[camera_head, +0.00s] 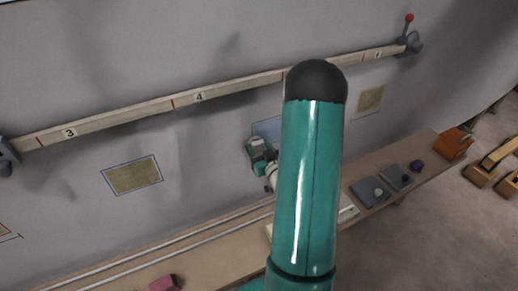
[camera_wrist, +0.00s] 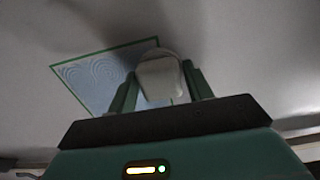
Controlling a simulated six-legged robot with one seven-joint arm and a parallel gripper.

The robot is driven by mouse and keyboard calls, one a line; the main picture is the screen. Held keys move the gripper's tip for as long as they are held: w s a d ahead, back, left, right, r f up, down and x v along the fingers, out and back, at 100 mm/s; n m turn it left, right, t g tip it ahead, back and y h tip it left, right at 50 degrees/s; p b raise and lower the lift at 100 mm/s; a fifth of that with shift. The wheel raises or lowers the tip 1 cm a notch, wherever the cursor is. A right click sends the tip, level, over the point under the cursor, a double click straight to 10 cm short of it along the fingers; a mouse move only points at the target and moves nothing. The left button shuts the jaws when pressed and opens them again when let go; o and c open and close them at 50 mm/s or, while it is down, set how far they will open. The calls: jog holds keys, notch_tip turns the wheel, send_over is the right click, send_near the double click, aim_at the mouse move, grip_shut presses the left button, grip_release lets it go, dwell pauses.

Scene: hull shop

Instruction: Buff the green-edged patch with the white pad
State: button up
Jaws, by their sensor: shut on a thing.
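The green-edged patch (camera_wrist: 88,78) lies on the grey wall in the wrist view. Its face is bluish-grey with pale swirl marks. My gripper (camera_wrist: 159,80) is shut on the white pad (camera_wrist: 160,84), held between its green fingers. The pad overlaps the right part of the patch in this view; I cannot tell whether it touches the surface. In the head view my gripper (camera_head: 258,158) is at the wall, and a bluish part of the patch (camera_head: 268,129) shows beside my arm. My arm hides the rest of the patch there, and the pad is not clear.
A yellowish patch (camera_head: 132,176) is on the wall to the left, another (camera_head: 370,99) to the right. A numbered rail (camera_head: 135,112) runs above them. The bench (camera_head: 215,262) below holds a pink block (camera_head: 164,284), grey plates (camera_head: 369,192), a purple thing (camera_head: 416,166) and an orange box (camera_head: 453,143).

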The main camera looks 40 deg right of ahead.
jog(key=shift+s+d+r, duration=0.55)
jog(key=shift+s+d, duration=0.55)
jog(key=shift+d, duration=2.4)
jog(key=shift+s+d+r, duration=0.5)
jog(key=shift+s+d, duration=0.55)
jog(key=shift+d, duration=2.4)
jog(key=shift+w+a, duration=0.75)
jog(key=shift+a, duration=1.6)
jog(key=shift+w+a, duration=0.75)
jog(key=shift+a, duration=1.65)
jog(key=shift+w+a, duration=0.75)
jog(key=shift+a, duration=1.6)
jog(key=shift+d+r, duration=0.15)
jog(key=shift+r, duration=0.9)
jog(key=s+d, duration=0.3)
jog(key=d, duration=0.8)
jog(key=shift+s+d, duration=0.25)
jog(key=shift+s, duration=0.1)
